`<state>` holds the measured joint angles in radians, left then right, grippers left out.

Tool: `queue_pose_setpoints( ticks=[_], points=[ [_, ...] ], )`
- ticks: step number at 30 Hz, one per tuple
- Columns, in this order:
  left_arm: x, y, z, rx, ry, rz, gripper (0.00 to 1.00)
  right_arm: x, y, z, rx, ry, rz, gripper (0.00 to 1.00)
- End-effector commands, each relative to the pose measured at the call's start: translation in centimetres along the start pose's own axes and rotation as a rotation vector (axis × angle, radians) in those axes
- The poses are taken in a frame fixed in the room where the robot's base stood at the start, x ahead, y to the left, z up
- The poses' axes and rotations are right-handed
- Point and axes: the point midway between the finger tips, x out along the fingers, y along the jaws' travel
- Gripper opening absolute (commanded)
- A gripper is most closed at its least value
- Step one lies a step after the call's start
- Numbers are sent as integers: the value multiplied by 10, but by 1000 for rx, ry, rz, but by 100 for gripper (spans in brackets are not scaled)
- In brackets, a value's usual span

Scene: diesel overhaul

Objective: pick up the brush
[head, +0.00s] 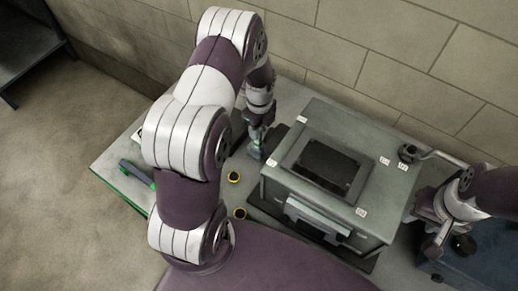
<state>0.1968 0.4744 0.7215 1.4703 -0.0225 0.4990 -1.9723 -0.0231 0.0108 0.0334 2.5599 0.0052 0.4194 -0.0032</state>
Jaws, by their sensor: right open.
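I cannot make out the brush for certain. A dark, long tool with green ends (137,174) lies on the left part of the bench, partly behind my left arm; it is too small to tell whether it is the brush. My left gripper (256,150) points down beside the left side of a grey metal box, with a small green patch near its tip. Its fingers are too small and dark to tell whether they are open or hold anything. My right gripper (431,232) is open at the right of the box, above the bench's right part.
The grey metal box (285,190) with a dark recessed top panel fills the bench's middle. A crank-like handle (436,155) sticks out at its right. A blue block (480,262) is at lower right. A wall stands behind.

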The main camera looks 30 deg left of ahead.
Motion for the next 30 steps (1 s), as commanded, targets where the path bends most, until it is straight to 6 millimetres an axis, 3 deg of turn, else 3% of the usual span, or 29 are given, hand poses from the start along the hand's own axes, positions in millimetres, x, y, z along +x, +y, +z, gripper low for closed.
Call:
queue_pose_setpoints(
  ticks=[3, 6, 13, 16, 30],
  points=[
    [30, 2, 0, 0, 1, 2, 34, 26, 0, 3, 0, 0, 0, 43],
    [45, 2, 0, 0, 0, 1, 34, 38, 0, 5, 0, 0, 0, 43],
    [41, 2, 0, 0, 0, 0, 31, 33, 0, 4, 0, 0, 0, 43],
    [41, 2, 0, 0, 0, 0, 0, 33, 0, 4, 0, 0, 0, 43],
    [31, 2, 0, 0, 0, 0, 0, 25, 0, 3, 0, 0, 0, 43]
  ],
)
